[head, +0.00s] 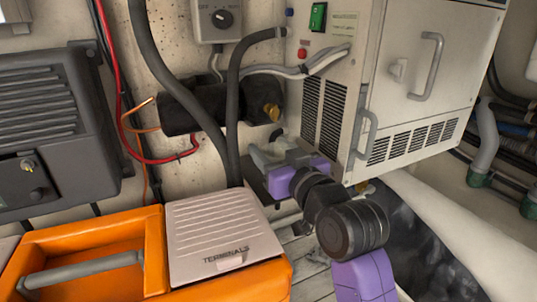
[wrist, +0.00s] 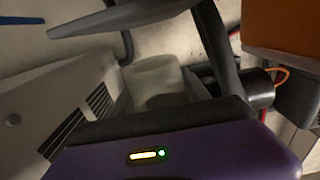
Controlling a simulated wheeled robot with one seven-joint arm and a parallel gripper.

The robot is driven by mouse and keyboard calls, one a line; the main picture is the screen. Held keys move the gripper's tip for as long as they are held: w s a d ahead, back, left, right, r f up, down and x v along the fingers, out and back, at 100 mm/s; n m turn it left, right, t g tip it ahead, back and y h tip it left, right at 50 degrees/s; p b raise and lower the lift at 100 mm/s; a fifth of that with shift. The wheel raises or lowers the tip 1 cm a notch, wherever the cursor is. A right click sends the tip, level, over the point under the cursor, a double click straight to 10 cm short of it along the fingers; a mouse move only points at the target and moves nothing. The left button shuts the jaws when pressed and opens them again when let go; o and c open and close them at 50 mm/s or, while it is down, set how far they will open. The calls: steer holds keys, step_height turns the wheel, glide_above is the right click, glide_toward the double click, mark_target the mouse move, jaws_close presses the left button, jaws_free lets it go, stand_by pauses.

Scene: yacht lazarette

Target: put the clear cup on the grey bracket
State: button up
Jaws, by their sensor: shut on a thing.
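The clear cup (wrist: 157,80) shows in the wrist view as a pale, translucent shape directly in front of my gripper's dark palm. My gripper (head: 268,156) is shut on it, close to the wall. In the head view the cup is hard to make out among the fingers. A dark grey plate, apparently the grey bracket (head: 256,186), shows just below my gripper, partly covered by it. In the wrist view a dark grey bar (wrist: 115,20) lies beyond the cup and may be part of the bracket. I cannot tell whether cup and bracket touch.
A white vented cabinet (head: 410,75) stands close on the right of my gripper. Dark hoses (head: 234,110) run down close on its left. A black cylinder with a brass fitting (head: 222,105) is above. An orange box (head: 90,240) with a white TERMINALS lid (head: 220,232) sits lower left.

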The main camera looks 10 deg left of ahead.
steer(key=shift+w+a, duration=0.4)
steer(key=shift+w, duration=0.2)
steer(key=shift+f+p, duration=0.65)
steer(key=shift+f, duration=1.1)
steer(key=shift+f, duration=0.15)
steer(key=o, duration=1.3)
steer(key=shift+r, duration=0.25)
steer(key=b+v, duration=0.2)
steer(key=v, duration=1)
steer(key=shift+f+b, duration=0.1)
steer(key=shift+b, duration=0.25)
